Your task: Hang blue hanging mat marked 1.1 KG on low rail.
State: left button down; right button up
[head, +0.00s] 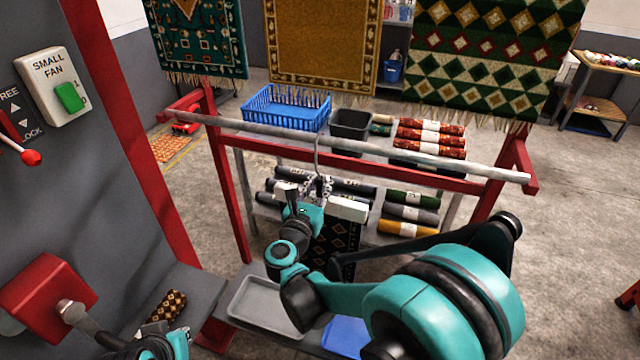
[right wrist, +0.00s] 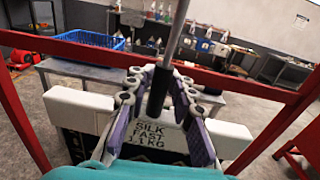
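The dark mat (head: 335,245) with small tan diamonds hangs below a pale hanger bar (head: 348,208). Its label (right wrist: 152,134) reads SILK FAST 1.1 KG in the right wrist view. The hanger's thin hook (head: 317,158) rises to the low grey rail (head: 420,160), and its curved top is at the rail; I cannot tell if it bears on it. My right gripper (head: 317,186) is around the hook stem (right wrist: 163,88), with small gaps on both sides, so it looks open. My left arm (head: 165,345) is at the lower left; its fingers are unclear.
Red posts (head: 228,180) carry the rail. Behind it a shelf holds a blue basket (head: 285,112), a dark bin (head: 351,124) and rolled rugs (head: 410,198). A grey tray (head: 268,305) lies below. A panel with a green switch (head: 70,97) and a red box (head: 45,295) stand left.

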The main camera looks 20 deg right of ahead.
jog(key=shift+o, duration=0.7)
jog(key=shift+s+a, duration=0.2)
jog(key=shift+s, duration=0.05)
jog(key=v, duration=1.1)
jog(key=a+r+n+t+y, duration=0.25)
jog(key=r+n+y, duration=0.35)
jog(key=n, duration=0.7)
jog(key=a+r+n+t+y, duration=0.1)
jog(key=a+r+n+y, duration=0.3)
jog(key=n+y, duration=0.7)
jog(key=s+d+f+n+g+h, duration=0.3)
jog(key=s+d+f+n+g, duration=0.2)
jog(key=s+f+n, duration=0.3)
jog(key=s+d+f+n+g+h, duration=0.4)
jog(key=s+d+f+n+g, duration=0.2)
jog(key=s+d+f+n, duration=0.2)
notch_tip(320, 180, down, 4)
jog(key=n, duration=0.2)
jog(key=shift+s+n, duration=0.25)
jog(key=shift+n, duration=0.05)
